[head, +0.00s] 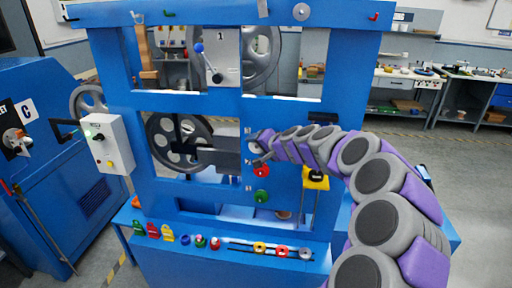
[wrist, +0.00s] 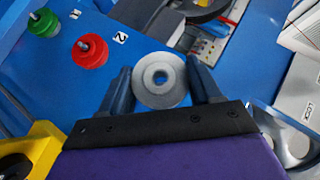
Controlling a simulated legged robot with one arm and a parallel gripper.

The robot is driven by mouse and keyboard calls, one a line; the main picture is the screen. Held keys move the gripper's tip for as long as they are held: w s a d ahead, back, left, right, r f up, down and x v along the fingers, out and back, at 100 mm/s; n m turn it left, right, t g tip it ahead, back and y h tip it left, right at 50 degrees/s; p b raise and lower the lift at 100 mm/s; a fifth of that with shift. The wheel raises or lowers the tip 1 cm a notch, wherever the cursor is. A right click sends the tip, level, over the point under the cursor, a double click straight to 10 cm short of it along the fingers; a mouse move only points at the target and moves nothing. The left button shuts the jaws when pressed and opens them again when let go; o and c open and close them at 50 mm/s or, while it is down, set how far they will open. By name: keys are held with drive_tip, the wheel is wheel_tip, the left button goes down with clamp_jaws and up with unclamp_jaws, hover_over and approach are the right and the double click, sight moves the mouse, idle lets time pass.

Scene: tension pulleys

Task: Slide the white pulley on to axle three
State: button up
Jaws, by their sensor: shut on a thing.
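The white pulley (wrist: 145,92) is a pale grey-white disc with a central hole, gripped between the two dark fingers of my gripper (wrist: 160,72) in the wrist view. Its face shows, and blue shows through the hole. In the head view my gripper (head: 261,143) is at the blue frame's middle upright, just above the red pulley (head: 262,171), and the white pulley is hard to make out. The red pulley (wrist: 90,51) sits by label 2 and the green pulley (wrist: 43,22) by label 1. Axle three is not clearly seen; I cannot tell whether the pulley is around it.
The green pulley also shows in the head view (head: 262,197) below the red one. A yellow block (head: 316,179) is right of my gripper. Several coloured parts stand along the lower blue ledge (head: 215,262). A large grey wheel (head: 180,142) is behind the frame at left.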

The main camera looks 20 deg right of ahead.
drive_tip(key=shift+d, duration=0.55)
drive_tip(key=shift+a+r, duration=0.1)
drive_tip(key=shift+a, duration=0.95)
drive_tip(key=shift+d, duration=1.45)
drive_tip(key=shift+w+a, duration=0.35)
drive_tip(key=shift+a, duration=0.05)
drive_tip(key=shift+w, duration=0.25)
drive_tip(key=shift+w+d, duration=0.65)
drive_tip(key=shift+w, duration=0.15)
drive_tip(key=shift+d, duration=0.1)
